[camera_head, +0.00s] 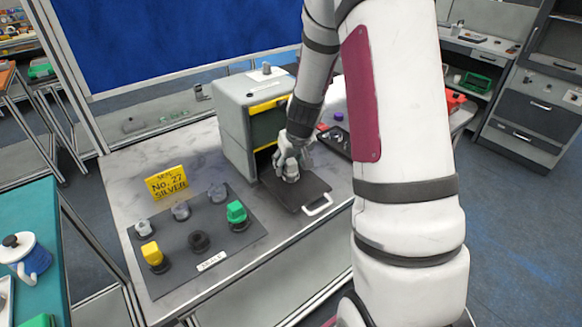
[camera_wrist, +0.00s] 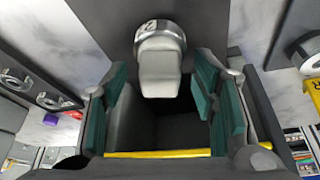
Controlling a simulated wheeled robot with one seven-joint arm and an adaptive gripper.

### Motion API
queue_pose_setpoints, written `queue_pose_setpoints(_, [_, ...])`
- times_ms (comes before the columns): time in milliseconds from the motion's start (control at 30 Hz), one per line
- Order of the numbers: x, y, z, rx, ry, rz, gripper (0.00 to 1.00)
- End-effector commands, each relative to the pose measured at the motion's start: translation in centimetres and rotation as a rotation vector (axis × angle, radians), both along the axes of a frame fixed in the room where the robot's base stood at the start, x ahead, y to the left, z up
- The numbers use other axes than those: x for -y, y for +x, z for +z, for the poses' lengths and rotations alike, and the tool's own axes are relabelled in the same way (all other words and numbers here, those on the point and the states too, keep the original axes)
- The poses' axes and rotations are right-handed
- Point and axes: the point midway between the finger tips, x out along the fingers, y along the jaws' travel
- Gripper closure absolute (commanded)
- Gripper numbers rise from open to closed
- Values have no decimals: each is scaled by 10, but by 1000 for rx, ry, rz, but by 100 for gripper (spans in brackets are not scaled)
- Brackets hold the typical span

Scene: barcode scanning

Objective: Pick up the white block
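A pale grey-white block with a round base (camera_wrist: 160,65) stands on the black pulled-out tray (camera_head: 312,192) of the grey box; it also shows under my gripper in the head view (camera_head: 291,174). My gripper (camera_head: 290,155) is over the tray, just in front of the box opening. In the wrist view my gripper's (camera_wrist: 162,75) green-padded fingers are spread on either side of the block, with gaps visible between them and it. In the head view the fingers partly hide the block.
The grey box (camera_head: 233,128) stands close behind my gripper. A dark mat (camera_head: 217,242) at front left carries several pieces, including a yellow block (camera_head: 152,254) and a green block (camera_head: 236,212). A yellow sign (camera_head: 167,183) stands behind it. A dark tray (camera_head: 338,142) lies right of the box.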

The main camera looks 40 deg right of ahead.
Motion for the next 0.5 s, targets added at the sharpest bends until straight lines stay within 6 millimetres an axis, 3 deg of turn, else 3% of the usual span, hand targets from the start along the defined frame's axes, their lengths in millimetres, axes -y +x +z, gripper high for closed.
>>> queue_pose_setpoints(33, [0,0,0,0,0,0,56])
queue_pose_setpoints(200, [0,0,0,0,0,0,94])
queue_pose_setpoints(300, [0,0,0,0,0,0,100])
queue_pose_setpoints(500, [0,0,1,0,0,0,100])
